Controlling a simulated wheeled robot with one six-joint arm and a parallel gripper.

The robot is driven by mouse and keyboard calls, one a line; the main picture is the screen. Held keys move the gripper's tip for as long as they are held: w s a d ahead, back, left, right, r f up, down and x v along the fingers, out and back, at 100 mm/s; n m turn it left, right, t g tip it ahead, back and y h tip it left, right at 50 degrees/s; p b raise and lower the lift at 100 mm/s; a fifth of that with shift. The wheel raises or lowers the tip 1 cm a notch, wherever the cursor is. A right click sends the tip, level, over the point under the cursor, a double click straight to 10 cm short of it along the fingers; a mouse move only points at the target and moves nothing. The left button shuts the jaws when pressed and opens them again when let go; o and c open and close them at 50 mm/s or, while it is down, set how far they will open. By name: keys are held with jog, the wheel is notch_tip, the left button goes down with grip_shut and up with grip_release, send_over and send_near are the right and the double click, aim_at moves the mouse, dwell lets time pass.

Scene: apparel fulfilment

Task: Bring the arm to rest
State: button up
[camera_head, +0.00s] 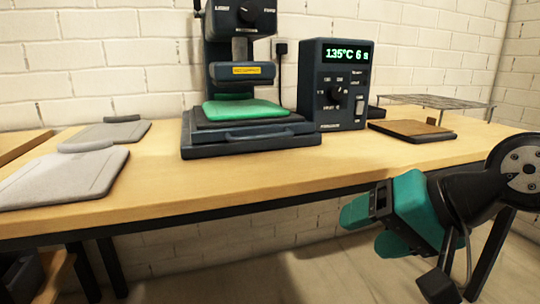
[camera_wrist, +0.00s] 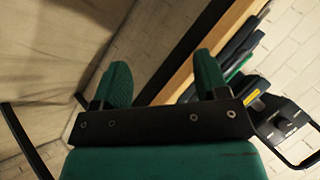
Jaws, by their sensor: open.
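My gripper (camera_head: 370,229) hangs in front of the table's front edge, at the lower right of the head view. Its teal fingers point left and stand apart with nothing between them.
A heat press (camera_head: 240,75) stands at the table's back with a green piece (camera_head: 245,109) on its lower plate. A control box (camera_head: 336,90) reads 135°C 6 s. Grey boards (camera_head: 65,176) lie left. A brown-topped pad (camera_head: 411,129) and wire rack (camera_head: 435,101) stand right.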

jog(key=s+d+f+n+g+h, duration=0.1)
jog(key=s+f+n+g+h, duration=0.25)
jog(key=s+n+g, duration=0.45)
notch_tip(320, 180, up, 33)
jog(key=s+n+t+p, duration=0.1)
jog(key=s+t+p, duration=0.1)
jog(key=p, duration=3.2)
jog(key=shift+s+r, duration=0.15)
jog(key=shift+s, duration=0.25)
jog(key=shift+d, duration=0.1)
jog(key=shift+c, duration=0.4)
